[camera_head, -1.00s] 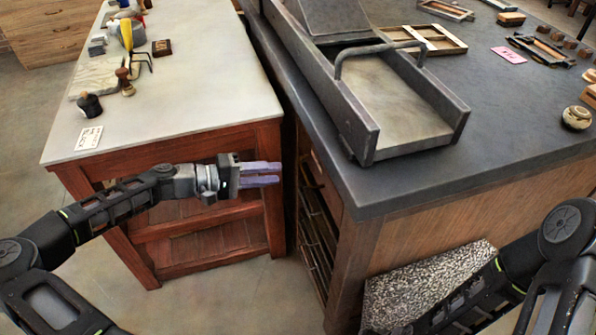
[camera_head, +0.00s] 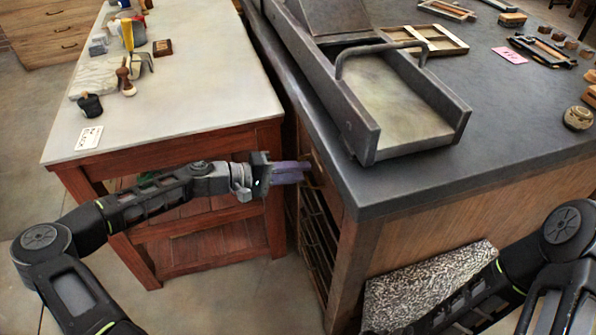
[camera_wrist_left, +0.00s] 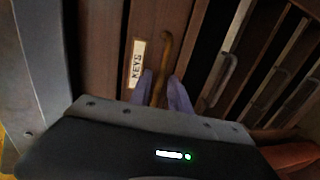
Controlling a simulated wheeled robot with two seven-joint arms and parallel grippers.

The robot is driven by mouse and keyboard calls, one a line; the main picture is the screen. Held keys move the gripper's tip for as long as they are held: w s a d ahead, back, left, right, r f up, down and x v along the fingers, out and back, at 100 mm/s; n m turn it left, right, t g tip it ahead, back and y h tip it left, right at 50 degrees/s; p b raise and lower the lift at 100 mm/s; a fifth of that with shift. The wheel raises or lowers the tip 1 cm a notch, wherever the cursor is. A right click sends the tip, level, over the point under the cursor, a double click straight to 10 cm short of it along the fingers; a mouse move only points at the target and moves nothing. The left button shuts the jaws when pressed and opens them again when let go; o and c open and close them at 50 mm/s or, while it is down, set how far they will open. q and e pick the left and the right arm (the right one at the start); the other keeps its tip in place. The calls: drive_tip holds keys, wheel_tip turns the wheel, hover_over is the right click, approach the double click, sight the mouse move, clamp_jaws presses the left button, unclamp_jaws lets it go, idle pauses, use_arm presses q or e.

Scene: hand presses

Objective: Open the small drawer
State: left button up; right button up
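The small drawer (camera_wrist_left: 118,60) has a brown wooden front with a white "KEYS" label (camera_wrist_left: 137,64) in the left wrist view. A brass bar handle (camera_wrist_left: 165,46) stands beside the label. My left gripper (camera_wrist_left: 164,92) has its two purple fingers on either side of the handle's lower end, with a gap between them. Contact with the handle cannot be told. In the head view, my left gripper (camera_head: 291,172) reaches the dark bench's left side, where the drawer front is mostly hidden. My right gripper is out of view.
The dark-topped bench (camera_head: 480,165) overhangs the drawer side. A red wooden table (camera_head: 190,110) stands close on the left, leaving a narrow gap. Other slots with metal handles (camera_wrist_left: 222,80) lie right of the drawer. A speckled panel (camera_head: 420,285) leans against the bench.

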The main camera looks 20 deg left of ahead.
use_arm(q)
clamp_jaws()
idle(1.1)
